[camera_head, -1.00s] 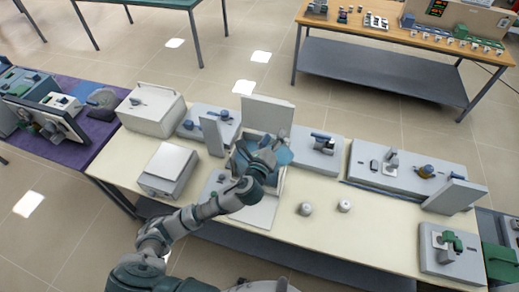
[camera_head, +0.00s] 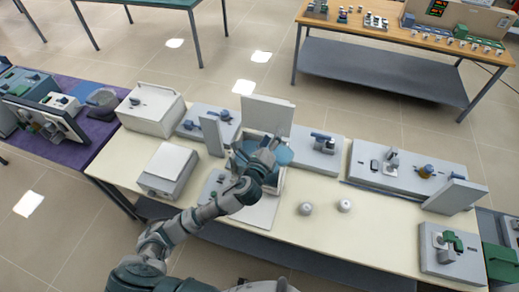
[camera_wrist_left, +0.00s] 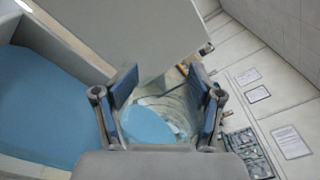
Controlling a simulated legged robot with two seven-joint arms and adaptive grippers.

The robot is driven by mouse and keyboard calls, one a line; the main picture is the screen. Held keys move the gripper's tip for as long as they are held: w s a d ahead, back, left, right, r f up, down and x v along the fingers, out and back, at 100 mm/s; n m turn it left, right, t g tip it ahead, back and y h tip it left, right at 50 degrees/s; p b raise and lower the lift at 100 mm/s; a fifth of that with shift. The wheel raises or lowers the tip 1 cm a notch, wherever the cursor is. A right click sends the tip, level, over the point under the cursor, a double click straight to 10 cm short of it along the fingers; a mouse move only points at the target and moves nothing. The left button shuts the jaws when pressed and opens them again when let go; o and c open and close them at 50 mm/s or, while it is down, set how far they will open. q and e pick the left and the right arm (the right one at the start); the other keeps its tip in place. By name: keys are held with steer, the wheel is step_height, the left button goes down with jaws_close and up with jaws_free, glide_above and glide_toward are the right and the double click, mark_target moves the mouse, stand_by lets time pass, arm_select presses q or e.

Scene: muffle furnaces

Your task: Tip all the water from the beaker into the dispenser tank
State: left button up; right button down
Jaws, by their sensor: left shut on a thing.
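My left gripper (camera_head: 268,158) reaches over the front bench and is shut on a clear glass beaker (camera_wrist_left: 172,103). Blue water (camera_wrist_left: 148,126) shows inside the beaker between the two fingers in the wrist view. The dispenser tank (camera_wrist_left: 42,168) is an open grey box with a broad blue water surface (camera_wrist_left: 45,105), left of the beaker in that view. Its raised grey lid (camera_head: 267,113) stands behind the gripper in the head view. The gripper and forearm hide much of the tank there. I cannot tell how far the beaker is tilted. My right gripper is not in view.
A grey box device (camera_head: 168,170) stands left of the tank. Two small round pale pieces (camera_head: 306,208) (camera_head: 344,205) sit on the bench to the right. A long grey panel (camera_head: 405,171) with instruments lies farther right. The bench's front right is mostly clear.

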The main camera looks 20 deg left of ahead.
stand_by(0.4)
arm_select(q)
steer(key=shift+a+f+n, duration=0.1)
steer(key=shift+f+n, duration=0.05)
steer(key=shift+n, duration=0.25)
steer(key=shift+a+f+n, duration=0.15)
steer(key=shift+f+n, duration=0.1)
steer(key=shift+n, duration=0.25)
stand_by(0.4)
steer(key=shift+a+f+n+b, duration=0.15)
steer(key=shift+n+b, duration=0.15)
steer(key=shift+b, duration=0.05)
stand_by(0.4)
steer(key=shift+a+f+n, duration=0.1)
steer(key=shift+f+n, duration=0.1)
steer(key=shift+n, duration=0.2)
steer(key=shift+w+a+f, duration=0.1)
steer(key=shift+a+f+n, duration=0.1)
steer(key=shift+n, duration=0.3)
